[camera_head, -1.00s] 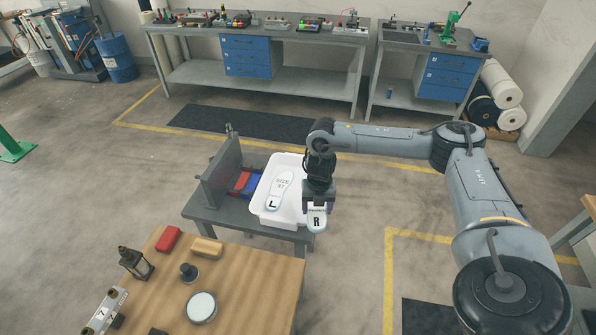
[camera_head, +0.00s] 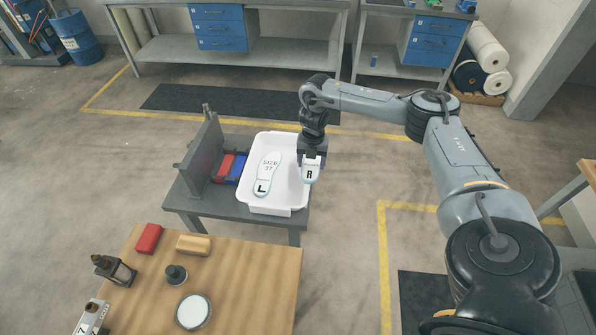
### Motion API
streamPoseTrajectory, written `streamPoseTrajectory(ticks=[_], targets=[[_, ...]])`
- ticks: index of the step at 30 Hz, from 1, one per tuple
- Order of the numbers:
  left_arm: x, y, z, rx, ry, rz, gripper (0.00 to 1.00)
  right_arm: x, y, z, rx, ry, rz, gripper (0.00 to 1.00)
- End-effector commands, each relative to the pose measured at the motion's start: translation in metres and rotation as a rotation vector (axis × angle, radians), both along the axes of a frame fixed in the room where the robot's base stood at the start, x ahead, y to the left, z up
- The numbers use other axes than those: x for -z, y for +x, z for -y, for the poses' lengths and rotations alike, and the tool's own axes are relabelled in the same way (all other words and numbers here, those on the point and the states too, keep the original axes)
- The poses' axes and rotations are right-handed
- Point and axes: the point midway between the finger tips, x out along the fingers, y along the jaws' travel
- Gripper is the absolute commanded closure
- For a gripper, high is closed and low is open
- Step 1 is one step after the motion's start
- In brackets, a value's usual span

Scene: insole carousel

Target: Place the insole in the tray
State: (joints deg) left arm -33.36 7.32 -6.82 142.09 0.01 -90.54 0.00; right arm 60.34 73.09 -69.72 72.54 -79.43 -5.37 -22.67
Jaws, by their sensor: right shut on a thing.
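The white tray (camera_head: 284,203) stands on a small grey table. A white insole marked L, size 37 (camera_head: 268,171), lies in its left part. My right gripper (camera_head: 311,160) is shut on a second insole marked R (camera_head: 310,174), over the tray's right edge. The R end of this insole sticks out toward the camera; the rest is hidden by the gripper. I cannot tell whether it touches the tray. My left gripper is not in view.
The grey table (camera_head: 230,208) also bears an upright grey panel (camera_head: 203,148), a red bin (camera_head: 226,165) and a blue bin (camera_head: 238,168). A wooden table (camera_head: 250,280) in front holds a red block (camera_head: 149,238), a tan block (camera_head: 194,244) and a round white-topped tin (camera_head: 193,311).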

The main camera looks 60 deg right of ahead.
Motion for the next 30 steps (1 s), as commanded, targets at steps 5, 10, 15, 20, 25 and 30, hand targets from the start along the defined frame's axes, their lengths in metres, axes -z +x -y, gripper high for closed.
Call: streamPoseTrajectory(ticks=[5,10,15,20,25,30], targets=[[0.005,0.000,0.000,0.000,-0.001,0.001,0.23,0.019,0.029,-0.008,0.001,0.001,0.001,0.61],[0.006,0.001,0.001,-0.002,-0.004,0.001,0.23,0.025,0.040,-0.010,0.001,0.000,0.000,0.61],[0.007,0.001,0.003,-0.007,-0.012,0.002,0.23,0.031,0.042,-0.010,0.000,0.000,-0.001,0.61],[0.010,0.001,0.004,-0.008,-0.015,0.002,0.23,0.050,0.041,-0.010,0.000,-0.001,-0.003,0.61],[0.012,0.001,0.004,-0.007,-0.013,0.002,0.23,0.066,0.041,-0.010,0.001,-0.001,-0.002,0.61],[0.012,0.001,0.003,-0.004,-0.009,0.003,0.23,0.066,0.041,-0.010,0.000,-0.001,0.000,0.61]])
